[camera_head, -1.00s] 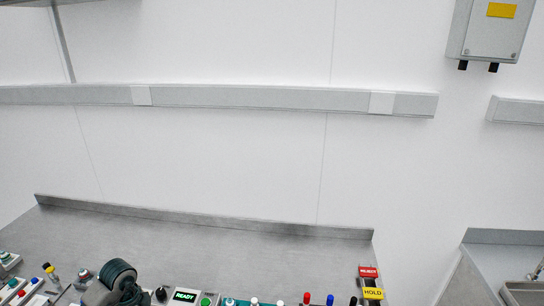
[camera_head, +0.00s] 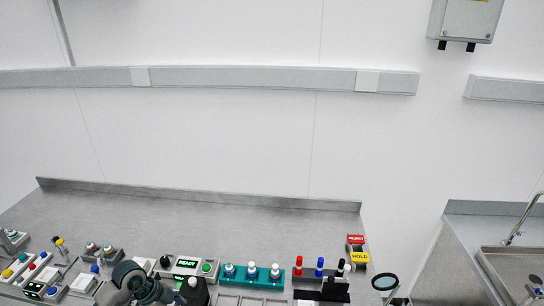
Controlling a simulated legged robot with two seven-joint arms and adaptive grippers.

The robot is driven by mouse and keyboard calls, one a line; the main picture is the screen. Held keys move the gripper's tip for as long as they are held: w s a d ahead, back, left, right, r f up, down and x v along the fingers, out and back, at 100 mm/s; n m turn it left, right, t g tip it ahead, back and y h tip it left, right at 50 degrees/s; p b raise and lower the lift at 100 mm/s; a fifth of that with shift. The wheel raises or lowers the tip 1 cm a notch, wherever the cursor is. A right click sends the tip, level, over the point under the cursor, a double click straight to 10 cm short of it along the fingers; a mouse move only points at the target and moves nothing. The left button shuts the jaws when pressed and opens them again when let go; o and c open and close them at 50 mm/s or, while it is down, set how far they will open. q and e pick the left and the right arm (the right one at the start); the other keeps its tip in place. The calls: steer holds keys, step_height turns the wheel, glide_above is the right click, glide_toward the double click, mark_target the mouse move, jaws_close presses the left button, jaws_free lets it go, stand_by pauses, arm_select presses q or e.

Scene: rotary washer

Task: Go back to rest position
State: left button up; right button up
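A rounded dark grey-green jointed part (camera_head: 130,278), which looks like a link of my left arm, rises at the lower left in front of the bench. No gripper fingers can be made out on it. My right arm and gripper are not in view. The grey steel bench (camera_head: 200,212) carries the equipment along its front. A control box with a green READY display (camera_head: 187,263) stands behind and right of the arm part. A teal rack (camera_head: 253,280) holds several white-capped vials.
Red, blue and dark-capped tubes (camera_head: 320,268) stand right of the teal rack. Red REJECT and yellow HOLD signs (camera_head: 359,257) mark the bench's right end. A round lens (camera_head: 385,281) stands beyond it. A sink (camera_head: 515,270) is at right. The bench's rear is clear.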

arm_select(q)
steer(key=s+d+r+m+t+h, duration=0.1)
steer(key=d+r+m+h, duration=0.1)
steer(key=d+h, duration=0.45)
steer(key=s+d+r+m+t+h, duration=0.1)
steer(key=d+r+m+h, duration=0.15)
steer(key=d, duration=0.75)
step_height(320, 180, up, 8)
steer(key=w+d+n+t+h, duration=0.15)
steer(key=n+t+h, duration=0.35)
steer(key=t, duration=0.5)
steer(key=a+f+n+t+y, duration=0.6)
steer(key=a+f+n+y, duration=0.3)
steer(key=n+y, duration=0.7)
steer(key=s+a+f+n+g+y, duration=0.2)
steer(key=s+a+f+g+y, duration=0.3)
steer(key=f, duration=0.5)
steer(key=s+d+f+m+g+h, duration=0.1)
steer(key=s+d+f+g+h, duration=0.1)
steer(key=s+f+g, duration=0.6)
steer(key=s+d+f+m+g+h, duration=0.1)
steer(key=s+d+f+m+g, duration=0.2)
steer(key=s, duration=0.9)
step_height(320, 180, down, 25)
steer(key=a+n+g, duration=0.1)
steer(key=s+a+f+g, duration=0.1)
steer(key=s+a+f, duration=0.2)
steer(key=s+f, duration=1.5)
steer(key=shift+s+a, duration=0.2)
steer(key=shift+s, duration=0.4)
